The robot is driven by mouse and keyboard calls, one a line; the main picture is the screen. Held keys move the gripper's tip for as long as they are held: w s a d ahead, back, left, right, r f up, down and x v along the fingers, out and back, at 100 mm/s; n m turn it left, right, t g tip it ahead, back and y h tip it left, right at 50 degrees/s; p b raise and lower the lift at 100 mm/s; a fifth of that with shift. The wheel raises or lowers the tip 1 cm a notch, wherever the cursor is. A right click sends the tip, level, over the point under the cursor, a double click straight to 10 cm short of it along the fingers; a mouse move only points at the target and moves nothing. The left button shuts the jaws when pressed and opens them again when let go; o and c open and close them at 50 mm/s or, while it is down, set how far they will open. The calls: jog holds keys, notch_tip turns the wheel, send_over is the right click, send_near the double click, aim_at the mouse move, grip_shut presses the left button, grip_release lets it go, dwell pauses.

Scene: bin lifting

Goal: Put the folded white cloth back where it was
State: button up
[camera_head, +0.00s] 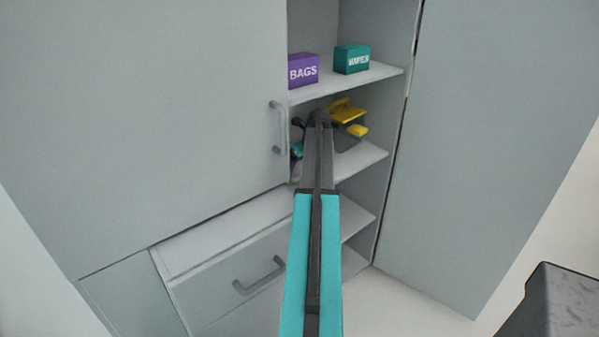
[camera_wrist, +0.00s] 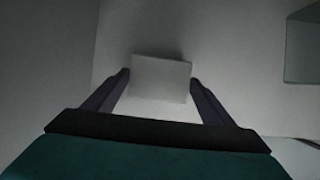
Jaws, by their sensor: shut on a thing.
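In the wrist view the folded white cloth (camera_wrist: 160,76) is a pale, flat-looking block between the two dark fingers of my gripper (camera_wrist: 158,86). The fingers are shut on its left and right sides. A pale surface lies beyond the cloth; I cannot tell whether the cloth touches it. In the head view my arm reaches into the open cabinet at the middle shelf (camera_head: 358,160). My arm hides most of the gripper there, and I cannot make out the cloth in that view.
A purple BAGS box (camera_head: 303,71) and a teal WIPES box (camera_head: 352,59) stand on the upper shelf (camera_head: 375,77). Yellow items (camera_head: 347,113) show right of my arm in the middle bay. A closed door (camera_head: 190,110) bounds the left, and a drawer (camera_head: 225,285) is below.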

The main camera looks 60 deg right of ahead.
jog(key=shift+f, duration=0.75)
jog(key=shift+f, duration=0.15)
jog(key=o, duration=1.1)
jog(key=shift+b+v, duration=0.6)
jog(key=shift+v, duration=3.3)
